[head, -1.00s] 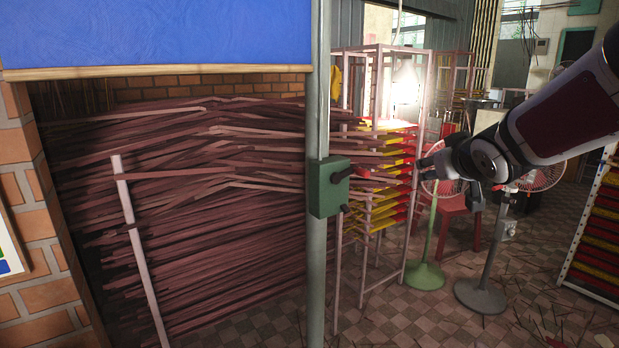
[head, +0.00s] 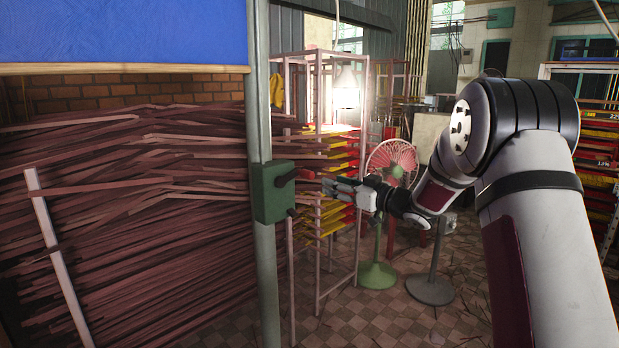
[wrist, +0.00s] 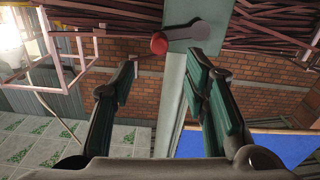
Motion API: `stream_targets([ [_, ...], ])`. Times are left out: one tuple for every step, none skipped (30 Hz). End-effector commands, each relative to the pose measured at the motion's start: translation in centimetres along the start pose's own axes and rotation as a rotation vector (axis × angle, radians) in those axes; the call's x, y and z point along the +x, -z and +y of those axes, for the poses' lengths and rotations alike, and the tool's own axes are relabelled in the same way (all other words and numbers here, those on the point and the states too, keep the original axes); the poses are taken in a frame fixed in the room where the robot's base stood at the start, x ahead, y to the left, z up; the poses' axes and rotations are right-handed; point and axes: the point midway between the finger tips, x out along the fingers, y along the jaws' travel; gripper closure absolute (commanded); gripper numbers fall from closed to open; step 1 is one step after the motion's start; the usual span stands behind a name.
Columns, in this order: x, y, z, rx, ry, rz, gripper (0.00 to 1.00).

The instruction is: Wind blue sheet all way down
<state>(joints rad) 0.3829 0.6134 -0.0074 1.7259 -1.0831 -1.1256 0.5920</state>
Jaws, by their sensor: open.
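The blue sheet (head: 120,30) hangs at the top left in the head view, with a wooden bar (head: 120,69) along its lower edge. The brick wall and bundled sticks show below the bar. A green winder box (head: 270,195) is fixed to a grey-green post, and its crank with a red knob (head: 306,174) points right. My gripper (head: 328,186) is open and empty, just right of the box near the knob. In the wrist view, the red knob (wrist: 159,43) lies just beyond the gap between my fingertips (wrist: 163,60). The blue sheet also shows in the wrist view (wrist: 275,146).
The post (head: 263,110) stands directly beside my gripper. A pink rack with red and yellow trays (head: 335,190) is behind it. A green-based fan (head: 378,274) and a grey fan base (head: 430,290) stand on the tiled floor. Long sticks (head: 150,200) fill the left.

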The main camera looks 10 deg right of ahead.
Motion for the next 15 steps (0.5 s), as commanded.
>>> stream_targets([
  [1.1, -0.1, -0.1, 0.000, 0.003, 0.000, 0.59],
  [1.8, -0.1, -0.1, 0.000, 0.004, 0.000, 0.59],
  [2.5, -0.1, -0.1, 0.000, 0.003, 0.000, 0.59],
  [3.1, -0.1, -0.1, -0.001, 0.002, 0.000, 0.59],
  [3.8, -0.1, -0.1, -0.001, 0.003, 0.000, 0.59],
  [4.6, -0.1, -0.1, -0.001, 0.002, -0.001, 0.59],
  [5.1, -0.1, -0.1, -0.001, 0.001, 0.000, 0.59],
  [5.7, -0.1, -0.1, 0.000, 0.001, 0.001, 0.59],
  [6.5, -0.1, -0.1, 0.000, 0.001, 0.000, 0.59],
  [7.0, -0.2, -0.1, 0.000, 0.001, -0.001, 0.59],
  [7.5, -0.1, 0.0, -0.001, 0.001, 0.000, 0.59],
  [8.1, -0.1, -0.1, -0.001, 0.001, -0.001, 0.59],
  [8.5, -0.1, -0.1, -0.001, 0.000, -0.001, 0.59],
  [8.9, -0.1, 0.0, 0.000, 0.001, -0.001, 0.59],
  [9.4, -0.1, 0.0, -0.001, 0.000, -0.001, 0.59],
])
